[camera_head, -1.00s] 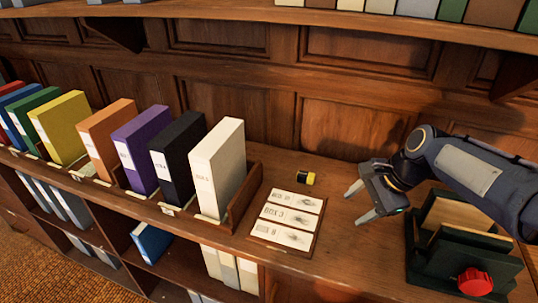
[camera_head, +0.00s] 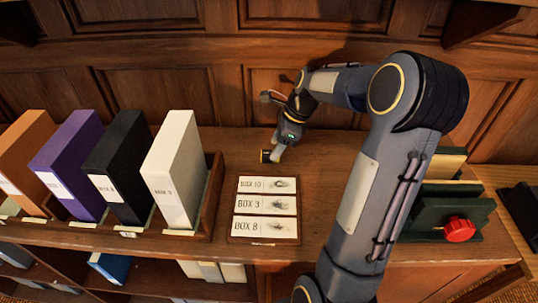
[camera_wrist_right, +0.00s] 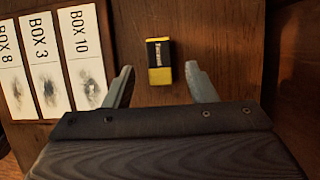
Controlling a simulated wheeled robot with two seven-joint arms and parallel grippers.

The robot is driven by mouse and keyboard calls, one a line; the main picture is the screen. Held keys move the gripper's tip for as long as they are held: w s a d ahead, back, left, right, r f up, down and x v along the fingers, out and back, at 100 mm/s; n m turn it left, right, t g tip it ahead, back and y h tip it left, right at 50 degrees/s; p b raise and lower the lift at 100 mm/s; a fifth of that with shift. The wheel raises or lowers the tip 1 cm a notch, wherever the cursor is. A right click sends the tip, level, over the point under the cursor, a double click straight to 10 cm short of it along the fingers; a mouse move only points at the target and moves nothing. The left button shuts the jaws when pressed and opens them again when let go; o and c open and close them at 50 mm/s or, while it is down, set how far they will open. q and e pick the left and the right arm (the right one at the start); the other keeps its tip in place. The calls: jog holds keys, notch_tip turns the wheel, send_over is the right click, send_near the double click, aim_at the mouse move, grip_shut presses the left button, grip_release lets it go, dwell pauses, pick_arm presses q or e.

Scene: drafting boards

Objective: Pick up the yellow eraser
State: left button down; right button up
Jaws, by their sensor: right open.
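The yellow eraser (camera_wrist_right: 159,76), with a black sleeve, lies on the wooden counter. In the right wrist view it sits in the gap between the two spread fingertips of my right gripper, with bare wood showing on both sides of it. In the head view the eraser (camera_head: 265,156) is small and partly covered by my right gripper (camera_head: 277,154), which points down at it. My right gripper is open and holds nothing. My left gripper is not in view.
A board with three cards (camera_head: 265,241), marked BOX 10, BOX 3 and BOX 8, lies just in front of the eraser. A white box file (camera_head: 172,180) stands in a rack to the left. A green press with a red knob (camera_head: 458,229) is at the right. Wood panelling rises behind.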

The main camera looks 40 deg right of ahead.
jog(key=shift+x, duration=1.55)
jog(key=shift+c, duration=0.4)
jog(key=shift+r, duration=0.1)
jog(key=c, duration=1)
jog(key=shift+r, duration=0.15)
